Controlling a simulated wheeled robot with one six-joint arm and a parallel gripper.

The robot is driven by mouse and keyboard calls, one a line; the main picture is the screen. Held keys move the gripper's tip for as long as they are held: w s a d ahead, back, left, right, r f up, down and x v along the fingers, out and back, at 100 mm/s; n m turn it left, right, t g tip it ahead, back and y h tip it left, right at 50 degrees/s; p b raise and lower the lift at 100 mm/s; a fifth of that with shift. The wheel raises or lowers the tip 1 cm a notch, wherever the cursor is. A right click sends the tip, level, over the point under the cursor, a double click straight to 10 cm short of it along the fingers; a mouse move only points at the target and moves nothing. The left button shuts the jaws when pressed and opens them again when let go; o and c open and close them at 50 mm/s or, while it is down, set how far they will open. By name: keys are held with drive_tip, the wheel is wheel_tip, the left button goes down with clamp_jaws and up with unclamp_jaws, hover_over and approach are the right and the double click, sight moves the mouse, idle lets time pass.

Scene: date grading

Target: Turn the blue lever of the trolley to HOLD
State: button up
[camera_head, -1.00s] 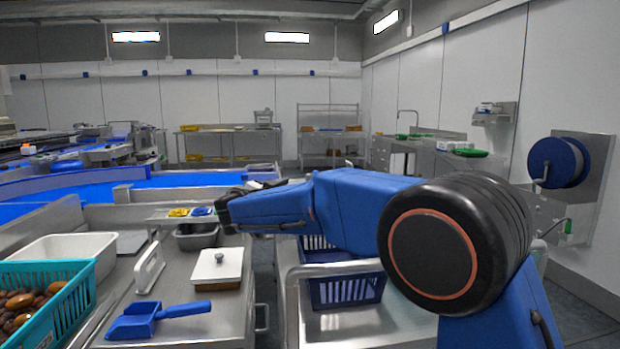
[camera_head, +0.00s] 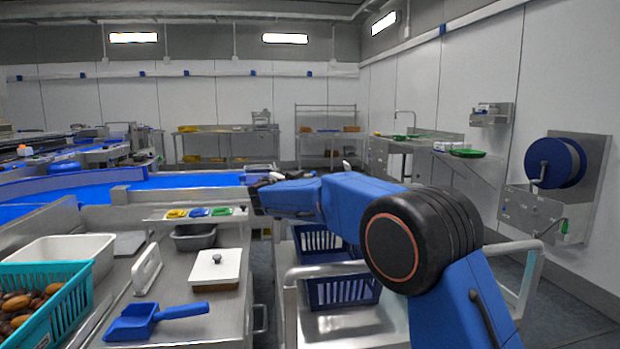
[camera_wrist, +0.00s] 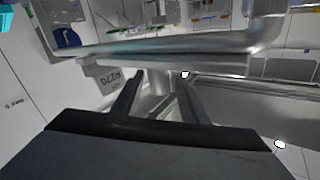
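The steel trolley (camera_head: 320,268) stands at the centre right in the head view, with blue crates on it. Its metal bars probably fill the upper part of the wrist view (camera_wrist: 180,48). A grey plate with dark lettering (camera_wrist: 110,80), too blurred to read surely, shows just left of my fingers. I cannot make out the blue lever in either view. My gripper (camera_wrist: 160,78) has its two dark fingers apart, with a grey metal part behind the gap; whether they touch it I cannot tell. In the head view the gripper is small and dark at the arm's far end.
Left of the trolley is a steel bench (camera_head: 180,275) with a teal basket of dates (camera_head: 70,275), a blue scoop (camera_head: 135,322) and a white-lidded box (camera_head: 217,264). Blue crates (camera_head: 343,293) sit in the trolley. A hose reel (camera_head: 556,162) hangs on the right wall.

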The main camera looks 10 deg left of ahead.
sight(311, 175)
drive_tip(key=shift+x, duration=1.55)
clamp_jaws()
drive_tip(key=shift+m+g+h, duration=0.5)
drive_tip(key=shift+m+h, duration=0.3)
drive_tip(key=shift+h, duration=0.4)
drive_tip(key=c, duration=1)
unclamp_jaws()
drive_tip(key=shift+s+d+m+g+h, duration=0.15)
drive_tip(key=shift+d+m+g+h, duration=0.15)
drive_tip(key=shift+m+g+h, duration=0.6)
drive_tip(key=shift+t, duration=0.3)
drive_tip(key=o, duration=1)
drive_tip(key=shift+a, duration=0.1)
